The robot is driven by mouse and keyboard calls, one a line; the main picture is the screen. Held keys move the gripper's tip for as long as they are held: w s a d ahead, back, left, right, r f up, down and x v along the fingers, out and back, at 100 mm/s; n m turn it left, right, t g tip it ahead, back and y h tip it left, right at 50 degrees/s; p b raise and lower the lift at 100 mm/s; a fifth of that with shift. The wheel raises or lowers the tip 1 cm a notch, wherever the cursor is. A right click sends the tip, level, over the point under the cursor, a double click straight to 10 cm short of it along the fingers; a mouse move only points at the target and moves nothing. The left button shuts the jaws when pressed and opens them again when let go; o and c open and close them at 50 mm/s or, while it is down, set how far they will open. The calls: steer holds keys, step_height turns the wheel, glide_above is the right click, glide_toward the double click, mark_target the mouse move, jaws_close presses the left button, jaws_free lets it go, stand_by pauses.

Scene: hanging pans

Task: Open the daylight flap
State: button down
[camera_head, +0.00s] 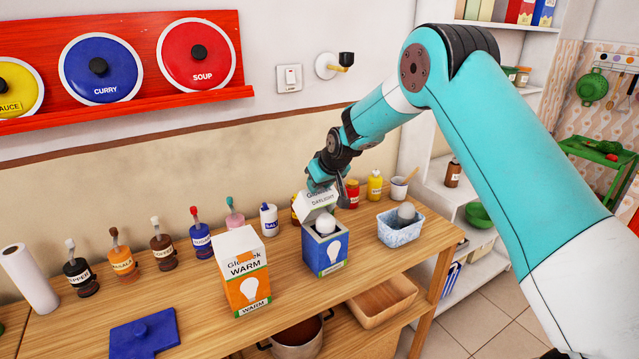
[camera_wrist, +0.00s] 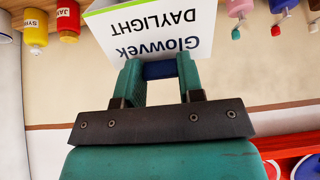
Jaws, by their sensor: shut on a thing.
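The blue daylight box (camera_head: 318,258) stands on the wooden counter, with a bulb drawing on its front. In the wrist view the flap (camera_wrist: 145,30) reads "Glowvek DAYLIGHT" upside down. My gripper (camera_wrist: 160,70) is shut on the flap's blue tab, which sits between the two green fingers. In the head view my gripper is at the flap, its fingertips partly hidden.
The warm box (camera_head: 245,275) stands to the left. A blue-white tub (camera_head: 400,228) stands to the right, near small jars. Several bottles line the wall. The counter in front of the daylight box is bare.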

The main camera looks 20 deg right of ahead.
steer(key=c, duration=0.7)
jaws_free()
steer(key=b+v, duration=0.5)
steer(key=v, duration=1.2)
steer(key=shift+s+r, duration=0.15)
steer(key=shift+s, duration=0.1)
